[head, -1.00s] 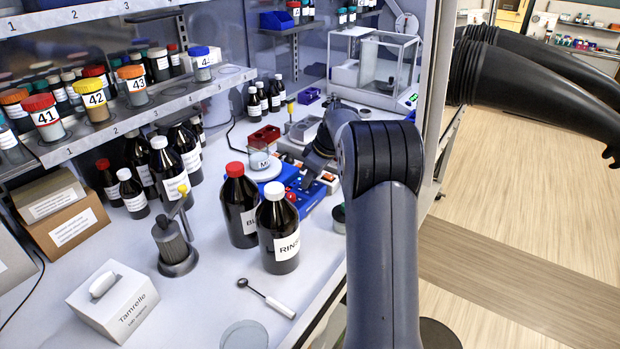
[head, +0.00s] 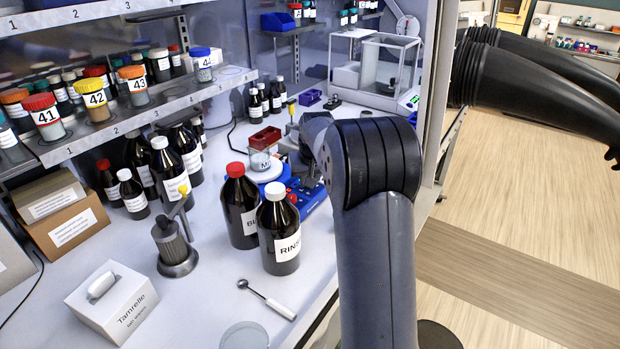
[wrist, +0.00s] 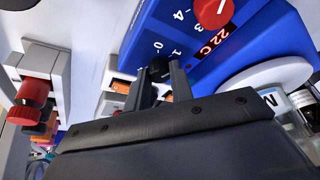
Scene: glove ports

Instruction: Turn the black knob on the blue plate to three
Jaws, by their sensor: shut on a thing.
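The blue plate (wrist: 200,45) fills the top of the wrist view, with white scale numbers, a red knob (wrist: 213,12) and a lit display reading 22 C. The black knob (wrist: 159,68) sits on its front beside the scale. My gripper (wrist: 160,78) is shut on the black knob, one finger on each side. The fingers hide much of the knob, and I cannot tell which number it points to. In the head view the blue plate (head: 314,198) is partly hidden behind my arm and the bottles.
A beaker marked M (head: 262,161) stands on the plate's white disc (head: 268,172). Dark bottles with a red cap (head: 239,212) and a white cap (head: 278,235) stand in front. A device with a red knob (wrist: 33,92) is at left in the wrist view.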

